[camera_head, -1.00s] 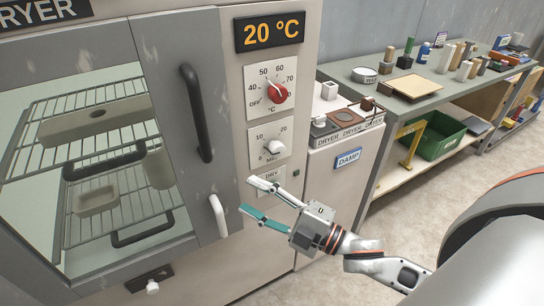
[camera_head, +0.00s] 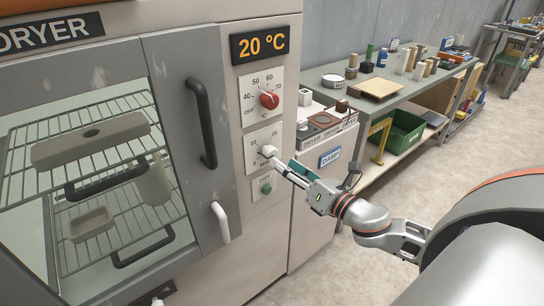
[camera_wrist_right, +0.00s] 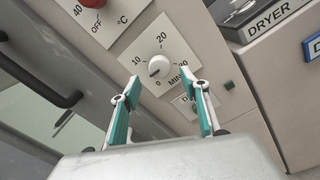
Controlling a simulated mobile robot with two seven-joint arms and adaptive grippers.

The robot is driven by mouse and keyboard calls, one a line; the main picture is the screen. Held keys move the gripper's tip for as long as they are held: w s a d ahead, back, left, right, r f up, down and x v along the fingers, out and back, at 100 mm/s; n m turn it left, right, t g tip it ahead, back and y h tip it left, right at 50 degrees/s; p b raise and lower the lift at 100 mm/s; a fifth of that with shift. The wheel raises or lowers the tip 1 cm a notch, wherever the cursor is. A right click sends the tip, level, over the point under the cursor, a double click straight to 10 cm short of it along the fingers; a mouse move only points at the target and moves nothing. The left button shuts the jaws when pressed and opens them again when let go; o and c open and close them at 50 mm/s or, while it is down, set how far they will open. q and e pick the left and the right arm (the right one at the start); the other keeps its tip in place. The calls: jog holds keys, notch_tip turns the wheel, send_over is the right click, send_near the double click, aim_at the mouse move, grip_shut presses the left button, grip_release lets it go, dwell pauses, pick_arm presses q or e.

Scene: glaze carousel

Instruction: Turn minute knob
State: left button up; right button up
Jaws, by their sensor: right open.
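The white minute knob (camera_head: 267,151) sits on its dial plate on the dryer's control panel, below the red temperature knob (camera_head: 269,100). In the right wrist view the minute knob (camera_wrist_right: 159,67) has its dark mark near 0. My right gripper (camera_head: 282,170) is close to the minute knob, just in front and to its lower right. In the wrist view my right gripper (camera_wrist_right: 163,88) is open, its fingers apart with nothing between them, and the knob shows beyond the gap. Whether a fingertip touches the knob cannot be told. My left gripper is not in view.
The dryer door has a black handle (camera_head: 202,122) and a white latch lever (camera_head: 221,222). A green button (camera_head: 266,187) is below the dial. The display (camera_head: 260,46) reads 20 °C. A workbench (camera_head: 343,100) stands to the right, with open floor in front.

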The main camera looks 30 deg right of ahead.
aim_at(273, 156)
jog(key=shift+w+a, duration=0.25)
jog(key=shift+w, duration=1.4)
jog(key=shift+w+a, duration=0.2)
jog(key=shift+w, duration=1.4)
jog(key=c, duration=1.1)
